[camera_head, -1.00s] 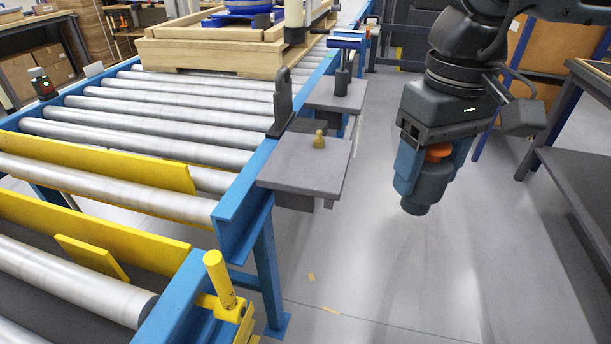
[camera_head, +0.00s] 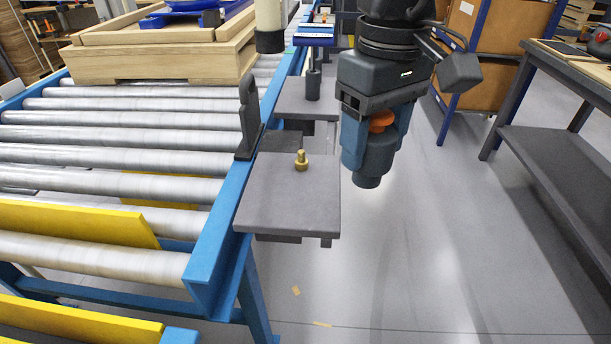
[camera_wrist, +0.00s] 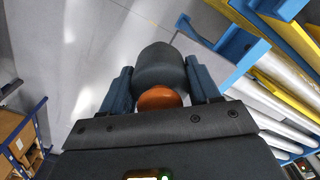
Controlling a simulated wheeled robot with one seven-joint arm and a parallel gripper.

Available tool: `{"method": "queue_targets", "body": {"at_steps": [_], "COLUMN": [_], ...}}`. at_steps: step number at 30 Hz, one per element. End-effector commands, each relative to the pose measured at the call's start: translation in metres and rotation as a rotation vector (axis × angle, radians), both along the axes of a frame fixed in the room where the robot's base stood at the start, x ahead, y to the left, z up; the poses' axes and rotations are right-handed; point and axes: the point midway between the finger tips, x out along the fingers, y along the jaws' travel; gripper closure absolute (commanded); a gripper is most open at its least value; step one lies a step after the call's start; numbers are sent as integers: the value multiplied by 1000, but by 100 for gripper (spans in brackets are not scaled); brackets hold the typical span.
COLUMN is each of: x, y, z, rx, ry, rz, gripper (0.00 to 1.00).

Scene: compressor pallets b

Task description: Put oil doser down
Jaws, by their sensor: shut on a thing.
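My gripper (camera_head: 368,150) is shut on the oil doser (camera_head: 376,160), a dark grey cylinder with an orange part near the palm. In the wrist view the doser (camera_wrist: 160,68) sits between the two blue fingers, with its orange part (camera_wrist: 158,98) towards the palm. The gripper holds it in the air, in the picture to the right of a small grey shelf plate (camera_head: 280,205) on the conveyor's side. A brass fitting (camera_head: 301,161) stands upright on that plate. The doser's underside is hidden.
The blue-framed roller conveyor (camera_head: 110,160) runs along the left, carrying a wooden pallet (camera_head: 155,55). A dark upright bracket (camera_head: 248,118) stands on its edge. A second grey plate (camera_head: 300,98) lies farther back. A grey workbench (camera_head: 555,140) stands right; the floor between is clear.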

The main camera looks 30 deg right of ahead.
Motion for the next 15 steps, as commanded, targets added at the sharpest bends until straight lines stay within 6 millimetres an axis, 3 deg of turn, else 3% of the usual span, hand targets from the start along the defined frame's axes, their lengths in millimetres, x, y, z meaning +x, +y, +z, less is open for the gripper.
{"method": "queue_targets", "body": {"at_steps": [9, 15], "x": [49, 61], "y": [38, 46], "z": [-36, -46], "rx": [1, 0], "ry": [2, 1], "rz": [1, 0], "gripper": [81, 81]}}
